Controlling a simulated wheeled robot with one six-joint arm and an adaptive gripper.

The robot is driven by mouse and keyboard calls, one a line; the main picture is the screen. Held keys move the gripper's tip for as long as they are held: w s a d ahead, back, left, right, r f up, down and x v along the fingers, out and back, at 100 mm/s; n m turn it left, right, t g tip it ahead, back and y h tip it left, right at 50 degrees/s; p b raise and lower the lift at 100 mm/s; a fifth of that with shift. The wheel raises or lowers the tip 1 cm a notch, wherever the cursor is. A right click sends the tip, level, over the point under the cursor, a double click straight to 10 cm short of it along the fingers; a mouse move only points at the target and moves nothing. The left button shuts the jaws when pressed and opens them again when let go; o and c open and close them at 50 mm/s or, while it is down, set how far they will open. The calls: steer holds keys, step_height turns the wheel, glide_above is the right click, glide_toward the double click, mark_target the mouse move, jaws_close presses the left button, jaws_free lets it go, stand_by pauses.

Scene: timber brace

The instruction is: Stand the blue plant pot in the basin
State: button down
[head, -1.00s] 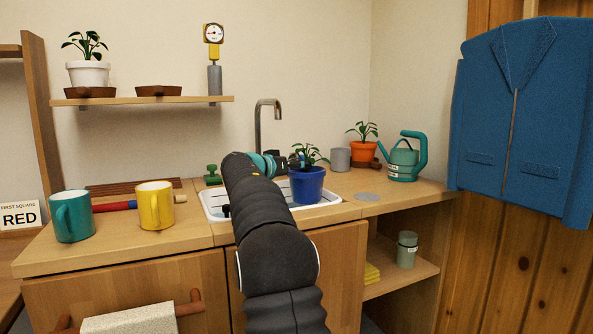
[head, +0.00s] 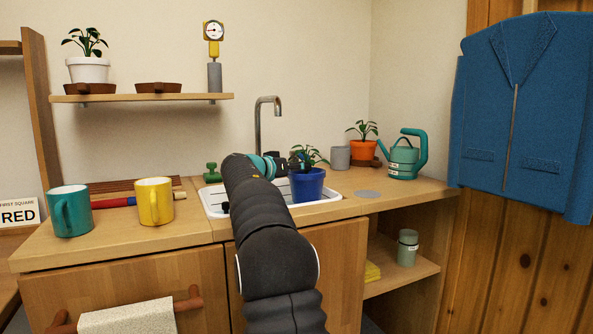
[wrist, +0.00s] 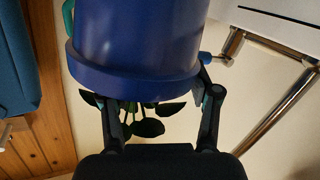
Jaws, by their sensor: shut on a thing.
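The blue plant pot (head: 307,186) with a green plant is upright at the right part of the white basin (head: 215,205) in the head view. My gripper (head: 290,163) is shut on the pot near its rim. In the wrist view the pot (wrist: 135,40) fills the upper middle and appears upside down, its leaves hanging below the rim. The two fingers (wrist: 162,100) lie at either side of the rim. The pot's base is at the height of the basin's front rim in the head view; I cannot tell whether it touches the basin floor.
The tap (head: 259,125) rises behind the basin. To the right are a grey cup (head: 340,157), an orange pot (head: 363,151), a teal watering can (head: 404,162) and a grey disc (head: 367,194). Teal (head: 68,211) and yellow (head: 153,201) mugs stand on the left counter.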

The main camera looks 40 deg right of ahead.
steer(key=shift+c, duration=1.2)
jaws_free()
steer(key=shift+r, duration=0.1)
steer(key=r+v, duration=0.1)
steer(key=v, duration=1.1)
